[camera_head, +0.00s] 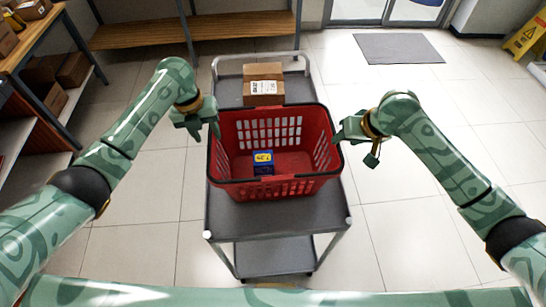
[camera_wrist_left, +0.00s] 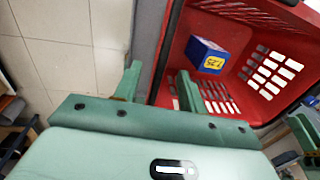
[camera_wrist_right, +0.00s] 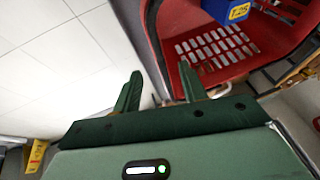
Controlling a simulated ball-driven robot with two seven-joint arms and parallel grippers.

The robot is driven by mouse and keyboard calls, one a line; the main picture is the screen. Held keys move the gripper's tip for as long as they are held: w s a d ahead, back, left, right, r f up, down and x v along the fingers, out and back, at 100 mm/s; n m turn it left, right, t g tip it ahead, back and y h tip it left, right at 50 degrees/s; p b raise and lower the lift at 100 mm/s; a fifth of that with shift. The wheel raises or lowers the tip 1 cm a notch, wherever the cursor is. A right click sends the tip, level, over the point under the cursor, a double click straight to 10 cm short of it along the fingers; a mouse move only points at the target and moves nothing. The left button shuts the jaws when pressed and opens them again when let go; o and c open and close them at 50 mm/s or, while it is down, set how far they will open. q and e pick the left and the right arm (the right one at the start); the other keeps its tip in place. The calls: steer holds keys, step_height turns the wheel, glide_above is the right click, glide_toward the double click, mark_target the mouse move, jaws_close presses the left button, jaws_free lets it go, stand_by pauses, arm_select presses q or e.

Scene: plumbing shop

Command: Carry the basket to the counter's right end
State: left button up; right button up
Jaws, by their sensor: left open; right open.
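The red basket (camera_head: 275,190) with a dark rim stands upright on a grey cart (camera_head: 280,217). A small blue box with a yellow label (camera_head: 263,163) lies inside it; the box also shows in the left wrist view (camera_wrist_left: 206,55) and the right wrist view (camera_wrist_right: 228,8). My left gripper (camera_head: 214,130) is open at the basket's left rim. In the left wrist view its fingers (camera_wrist_left: 158,85) straddle the rim. My right gripper (camera_head: 340,138) is open at the right rim. In the right wrist view its fingers (camera_wrist_right: 160,92) are either side of that rim. I cannot tell whether either touches. No counter is clearly identifiable.
Cardboard boxes (camera_head: 263,88) sit on the cart behind the basket. A wooden shelf unit (camera_head: 190,33) stands at the back left, another at the far left. A dark mat (camera_head: 398,48) and a yellow floor sign (camera_head: 525,36) are back right. Tiled floor is clear on both sides.

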mark_target(214, 147)
arm_select(q)
steer(key=f, duration=0.4)
steer(key=d+f, duration=0.1)
steer(key=f, duration=0.2)
arm_select(e)
steer(key=x, duration=0.7)
arm_select(q)
steer(key=shift+r, duration=0.1)
steer(key=shift+c, duration=0.3)
arm_select(e)
steer(key=shift+r, duration=0.1)
steer(key=shift+c, duration=0.3)
arm_select(q)
jaws_close()
arm_select(e)
jaws_close()
arm_select(q)
steer(key=shift+w, duration=0.1)
